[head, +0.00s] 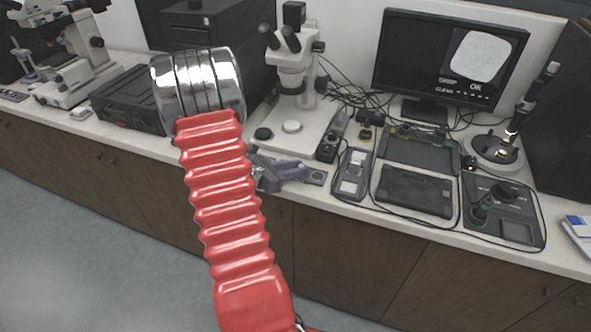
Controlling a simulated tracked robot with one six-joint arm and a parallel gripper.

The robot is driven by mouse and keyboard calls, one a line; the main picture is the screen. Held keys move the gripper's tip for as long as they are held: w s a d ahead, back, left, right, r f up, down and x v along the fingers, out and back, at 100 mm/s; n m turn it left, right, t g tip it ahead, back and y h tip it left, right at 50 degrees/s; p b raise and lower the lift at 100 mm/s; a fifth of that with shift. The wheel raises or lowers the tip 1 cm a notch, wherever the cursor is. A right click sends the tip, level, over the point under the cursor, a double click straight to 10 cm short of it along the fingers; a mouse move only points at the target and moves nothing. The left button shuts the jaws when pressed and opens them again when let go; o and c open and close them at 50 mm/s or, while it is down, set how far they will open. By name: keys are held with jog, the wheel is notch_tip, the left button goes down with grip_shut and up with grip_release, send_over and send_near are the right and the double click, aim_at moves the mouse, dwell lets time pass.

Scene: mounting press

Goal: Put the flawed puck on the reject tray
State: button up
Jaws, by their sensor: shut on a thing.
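My red ribbed arm crosses the left middle of the head view. What looks like my gripper (298,171), grey-green and purple, shows just right of the sleeve, low at the counter's front edge. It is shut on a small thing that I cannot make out. A black disc (263,133) and a white disc (291,126) are at the microscope base. A dark shallow tray (418,151) lies below the monitor. No tray label is readable, so I cannot tell which is the reject tray.
A dark flat case (415,190) and a grey holder with white pieces (354,172) lie near the counter front. A control box (505,212) with knobs is right. The stereo microscope (292,62) stands behind my gripper. Cables run over the counter (567,262).

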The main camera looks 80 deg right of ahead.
jog(key=shift+f, duration=0.1)
jog(key=o, duration=1)
jog(key=shift+w+a, duration=0.15)
jog(key=v, duration=1.1)
jog(key=shift+w+a+r, duration=0.15)
jog(key=shift+a+r, duration=0.05)
dwell(0.4)
